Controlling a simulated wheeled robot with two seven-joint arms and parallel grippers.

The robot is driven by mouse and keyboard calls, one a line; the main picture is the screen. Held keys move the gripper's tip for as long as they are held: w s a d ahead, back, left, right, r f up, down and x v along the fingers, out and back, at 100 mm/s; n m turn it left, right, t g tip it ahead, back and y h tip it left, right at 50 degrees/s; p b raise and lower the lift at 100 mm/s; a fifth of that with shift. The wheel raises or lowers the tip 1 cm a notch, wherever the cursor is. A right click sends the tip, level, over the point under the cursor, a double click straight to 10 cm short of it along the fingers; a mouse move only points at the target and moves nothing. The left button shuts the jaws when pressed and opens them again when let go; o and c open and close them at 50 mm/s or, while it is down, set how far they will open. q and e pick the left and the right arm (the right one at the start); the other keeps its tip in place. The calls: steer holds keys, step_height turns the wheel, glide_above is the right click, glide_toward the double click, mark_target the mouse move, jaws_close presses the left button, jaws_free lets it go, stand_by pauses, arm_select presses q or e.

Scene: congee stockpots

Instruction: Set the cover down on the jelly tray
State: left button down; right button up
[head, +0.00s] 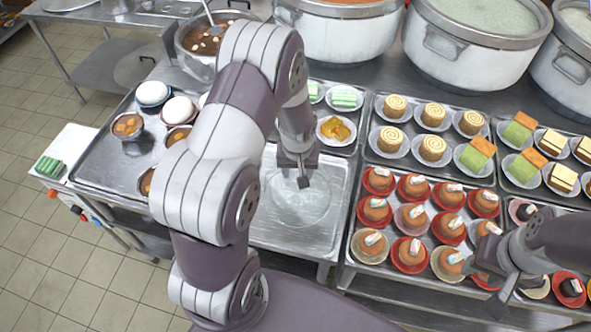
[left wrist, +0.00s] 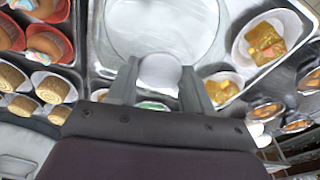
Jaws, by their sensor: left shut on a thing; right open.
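My left gripper (head: 303,178) is shut on the knob of a clear round cover (head: 299,208). In the left wrist view the pale knob sits between the two fingers (left wrist: 158,82), and the see-through cover (left wrist: 165,28) spreads beyond it. The cover is over a bare part of a steel tray (head: 262,233); I cannot tell whether it touches. Amber jelly pieces (head: 336,129) lie on a white plate behind the cover, with green-and-white pieces (head: 345,97) farther back. My left arm hides part of this area. My right gripper (head: 497,302) is open, low above the small cakes at right.
A tray of small brown cakes on red and pale plates (head: 411,216) stands right of the cover. Roll cakes (head: 395,106) stand behind them. Large stockpots (head: 467,48) line the back. Bowls and white buns (head: 152,93) stand on the left tray.

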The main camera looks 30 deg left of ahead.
arm_select(q)
steer(key=w+f, duration=0.1)
steer(key=w+a+f, duration=0.1)
steer(key=w, duration=0.1)
step_height(320, 180, down, 4)
steer(key=shift+s+r+p, duration=0.1)
steer(key=shift+r+p, duration=0.15)
steer(key=shift+p, duration=0.55)
steer(key=shift+f, duration=0.1)
steer(key=shift+f+b, duration=0.3)
steer(key=c, duration=0.5)
jaws_free()
steer(key=shift+r, duration=0.1)
steer(key=shift+o, duration=0.2)
arm_select(e)
steer(key=shift+w+r, duration=0.45)
steer(key=shift+r, duration=0.2)
